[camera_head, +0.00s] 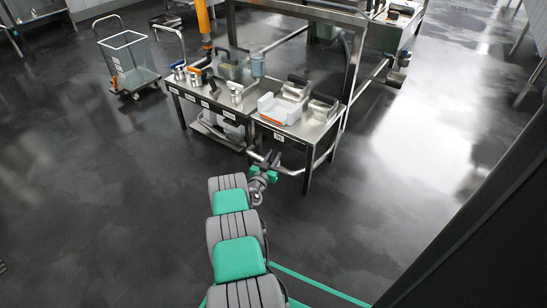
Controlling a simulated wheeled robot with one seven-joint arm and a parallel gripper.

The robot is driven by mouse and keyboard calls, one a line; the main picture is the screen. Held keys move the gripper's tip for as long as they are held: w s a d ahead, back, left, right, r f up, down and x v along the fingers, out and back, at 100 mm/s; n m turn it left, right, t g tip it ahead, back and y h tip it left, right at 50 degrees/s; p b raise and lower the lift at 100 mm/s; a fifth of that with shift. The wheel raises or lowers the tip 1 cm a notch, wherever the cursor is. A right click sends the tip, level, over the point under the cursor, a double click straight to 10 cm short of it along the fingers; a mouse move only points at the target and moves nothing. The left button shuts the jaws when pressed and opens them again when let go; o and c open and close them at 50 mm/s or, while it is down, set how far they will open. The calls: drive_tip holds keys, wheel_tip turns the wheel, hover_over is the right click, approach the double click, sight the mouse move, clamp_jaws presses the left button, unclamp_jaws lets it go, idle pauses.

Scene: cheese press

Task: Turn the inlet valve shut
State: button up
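My arm reaches from the bottom of the head view toward the front of a steel table. No inlet valve handle can be made out for certain; one near the pipe could be hidden behind the gripper.
The steel table (317,129) carries a white tray (281,108) with an orange front, a grey-green bin (230,67) and several metal fittings. An orange vertical pipe (203,18) stands behind. A clear-sided cart (128,62) is at the upper left. The dark floor right of the table is clear.

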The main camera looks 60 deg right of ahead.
clamp_jaws()
drive_tip(key=shift+w+m+g, duration=0.1)
drive_tip(key=shift+m+g, duration=0.7)
drive_tip(key=shift+g, duration=0.4)
drive_tip(key=shift+r+m+g, duration=0.1)
drive_tip(key=shift+m+g, duration=0.5)
drive_tip(key=shift+g, duration=0.2)
drive_tip(key=shift+o, duration=2)
unclamp_jaws()
